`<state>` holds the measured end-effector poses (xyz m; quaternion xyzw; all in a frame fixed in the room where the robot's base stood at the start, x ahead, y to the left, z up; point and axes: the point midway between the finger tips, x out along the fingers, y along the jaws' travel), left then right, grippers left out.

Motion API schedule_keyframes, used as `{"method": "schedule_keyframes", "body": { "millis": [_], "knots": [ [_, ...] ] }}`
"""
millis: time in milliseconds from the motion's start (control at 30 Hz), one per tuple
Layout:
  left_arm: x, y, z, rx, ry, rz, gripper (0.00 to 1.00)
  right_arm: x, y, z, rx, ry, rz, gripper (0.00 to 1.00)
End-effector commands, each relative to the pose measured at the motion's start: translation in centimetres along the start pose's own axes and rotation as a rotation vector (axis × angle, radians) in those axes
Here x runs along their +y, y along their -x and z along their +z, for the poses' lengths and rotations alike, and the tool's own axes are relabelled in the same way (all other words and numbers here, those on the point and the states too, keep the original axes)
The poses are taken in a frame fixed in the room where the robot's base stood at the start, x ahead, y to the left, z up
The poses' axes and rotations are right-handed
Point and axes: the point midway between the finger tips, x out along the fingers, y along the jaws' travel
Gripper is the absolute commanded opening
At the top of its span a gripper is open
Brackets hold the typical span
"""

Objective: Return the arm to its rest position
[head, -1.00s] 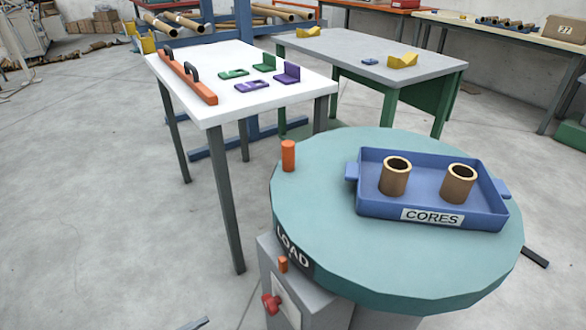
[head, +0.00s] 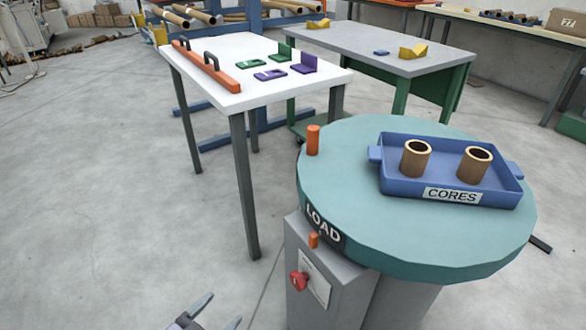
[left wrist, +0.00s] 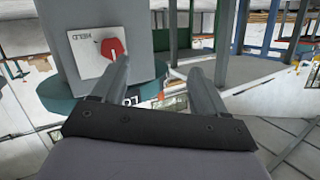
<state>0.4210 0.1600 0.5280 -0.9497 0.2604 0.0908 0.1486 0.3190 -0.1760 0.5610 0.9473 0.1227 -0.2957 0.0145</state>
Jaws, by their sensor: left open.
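My left gripper (head: 212,318) shows at the bottom edge of the head view, over bare floor and left of the grey pedestal. In the left wrist view its two fingers (left wrist: 160,82) are spread apart with nothing between them. The left wrist view looks tilted, with the pedestal's red knob (left wrist: 112,48) and panel beyond the fingers. My right gripper is in neither view.
A round teal table (head: 350,225) marked LOAD carries a blue CORES tray (head: 400,186) with two brown cores and an orange peg (head: 313,140). A white table (head: 225,48) and a grey table (head: 365,45) stand behind. Floor at left is clear.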

Motion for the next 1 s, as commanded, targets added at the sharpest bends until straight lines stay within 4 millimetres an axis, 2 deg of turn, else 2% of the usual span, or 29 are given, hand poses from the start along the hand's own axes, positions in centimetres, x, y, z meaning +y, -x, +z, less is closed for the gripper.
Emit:
{"method": "schedule_keyframes", "body": {
  "millis": [167, 367, 700, 1000],
  "knots": [
    [-0.6, 1.2, -0.6, -0.173, 0.078, -0.101, 0.73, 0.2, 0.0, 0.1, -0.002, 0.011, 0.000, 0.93],
    [-0.9, 4.3, -0.8, -0.388, 0.172, -0.174, 0.73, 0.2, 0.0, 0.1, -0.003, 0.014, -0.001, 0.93],
    [-0.1, 12.5, -1.5, -0.755, 0.330, -0.204, 0.73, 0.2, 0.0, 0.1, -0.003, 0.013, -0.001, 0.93],
    [1.2, 18.5, -2.5, -0.962, 0.413, -0.174, 0.73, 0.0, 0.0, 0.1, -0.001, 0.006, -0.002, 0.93]
  ]
}}
